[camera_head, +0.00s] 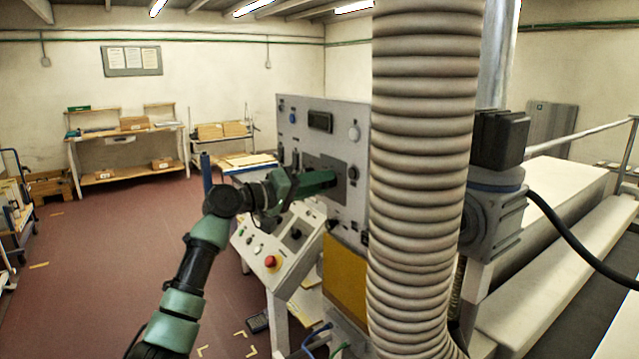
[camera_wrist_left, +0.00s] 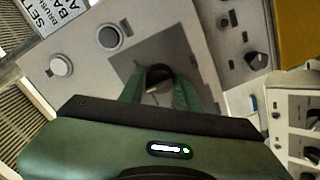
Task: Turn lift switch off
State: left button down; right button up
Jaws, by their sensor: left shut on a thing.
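An upright grey control panel (camera_head: 345,120) stands at the centre of the head view, with a darker grey plate on its face. My left gripper (camera_head: 332,179) reaches this plate from the left. In the left wrist view the gripper (camera_wrist_left: 160,92) has its two green fingers closed around a dark round switch knob (camera_wrist_left: 157,74) on the plate. The fingers hide part of the knob, and I cannot read a label or its setting. In the head view the fingers cover the knob. My right gripper is not in view.
A sloped console (camera_head: 262,250) with a red button (camera_head: 272,262) sits below my left arm. A thick ribbed hose (camera_head: 424,150) stands close to the panel's right side. Other knobs (camera_wrist_left: 258,60) are near the gripper. Open floor (camera_head: 120,270) lies to the left.

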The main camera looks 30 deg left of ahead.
pick_arm(q)
jog(key=c, duration=1)
grip_release()
jog(key=shift+s, duration=0.1)
jog(key=b+v, duration=0.3)
jog(key=v, duration=0.4)
jog(key=shift+s+a+b, duration=0.15)
jog(key=shift+s+b, duration=0.1)
jog(key=shift+b, duration=0.15)
jog(key=shift+f, duration=0.1)
